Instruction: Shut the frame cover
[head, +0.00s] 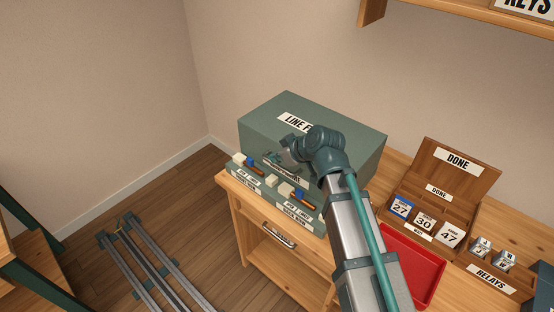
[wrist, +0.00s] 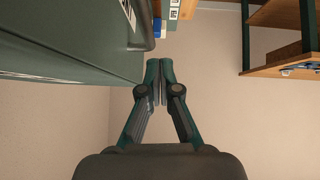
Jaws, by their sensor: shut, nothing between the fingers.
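The line frame (head: 345,139) is a grey-green box labelled "LINE F..." on the wooden cabinet, in the middle of the head view. My arm hides part of its front, so I cannot tell how its cover stands. My gripper (head: 283,152) is at the front of the box in the head view. In the wrist view my gripper (wrist: 159,64) is shut with its fingertips together and nothing between them. A grey-green surface of the frame (wrist: 60,45) fills the upper left of the wrist view, close beside the fingers. I cannot tell whether they touch.
Labelled ledges with white, blue and brown pieces (head: 247,162) run along the box's front. A red tray (head: 425,262), an open wooden "DONE" box (head: 457,181) and a relays holder (head: 490,282) are at the right. A shelf (head: 470,15) hangs above. Floor rails (head: 150,262) lie at left.

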